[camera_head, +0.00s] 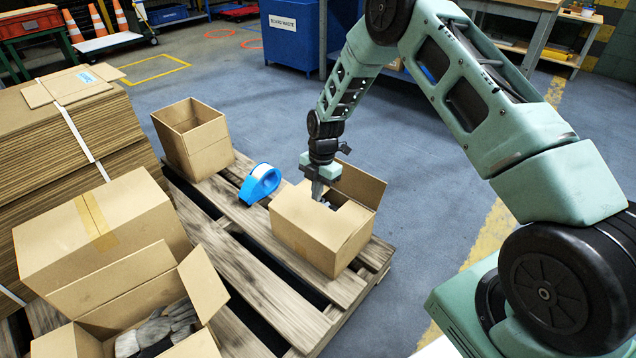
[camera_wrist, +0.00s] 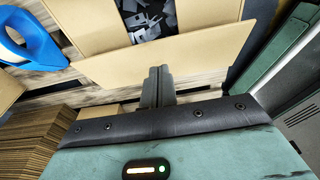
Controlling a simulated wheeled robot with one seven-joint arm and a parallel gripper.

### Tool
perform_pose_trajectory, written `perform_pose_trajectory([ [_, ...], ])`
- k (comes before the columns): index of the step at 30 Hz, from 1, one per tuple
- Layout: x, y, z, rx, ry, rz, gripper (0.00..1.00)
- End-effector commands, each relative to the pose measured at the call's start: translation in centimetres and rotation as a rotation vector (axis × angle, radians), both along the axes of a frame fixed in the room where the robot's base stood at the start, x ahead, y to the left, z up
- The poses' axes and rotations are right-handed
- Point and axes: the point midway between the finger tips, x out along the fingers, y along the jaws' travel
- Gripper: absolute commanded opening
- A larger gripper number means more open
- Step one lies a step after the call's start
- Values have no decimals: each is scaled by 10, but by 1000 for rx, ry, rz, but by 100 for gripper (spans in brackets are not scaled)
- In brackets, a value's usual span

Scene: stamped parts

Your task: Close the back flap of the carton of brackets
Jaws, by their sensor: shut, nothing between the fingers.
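The carton of brackets (camera_head: 310,238) stands on the pallet. Grey brackets show through its partly open top and in the wrist view (camera_wrist: 150,18). One flap (camera_head: 362,184) stands up at the carton's far right side in the head view. Other top panels lie roughly flat around the opening. In the wrist view a long tan flap (camera_wrist: 190,52) crosses in front of the opening. My gripper (camera_head: 318,196) is shut and empty, pointing down at the carton's top. Its fingertips (camera_wrist: 158,70) overlap that flap's edge in the wrist view; I cannot tell whether they touch.
A blue tape dispenser (camera_head: 261,182) lies left of the carton on the wooden pallet (camera_head: 250,268). An open empty carton (camera_head: 193,138), a taped carton (camera_head: 100,235) and an open carton of gloves (camera_head: 75,340) stand nearby. Flat cardboard (camera_head: 60,130) is stacked at left.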

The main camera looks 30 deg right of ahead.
Motion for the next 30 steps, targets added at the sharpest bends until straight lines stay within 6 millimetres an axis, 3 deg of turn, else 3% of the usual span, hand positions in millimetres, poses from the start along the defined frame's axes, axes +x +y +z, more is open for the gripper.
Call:
perform_pose_trajectory([
  [1, 1, -3, -11, -1, -1, -2, 0],
  [6, 3, -7, -25, -1, -1, -1, 0],
  [21, 4, -10, -28, 7, 2, -2, 0],
  [30, 8, -19, -45, 149, 62, -8, 0],
])
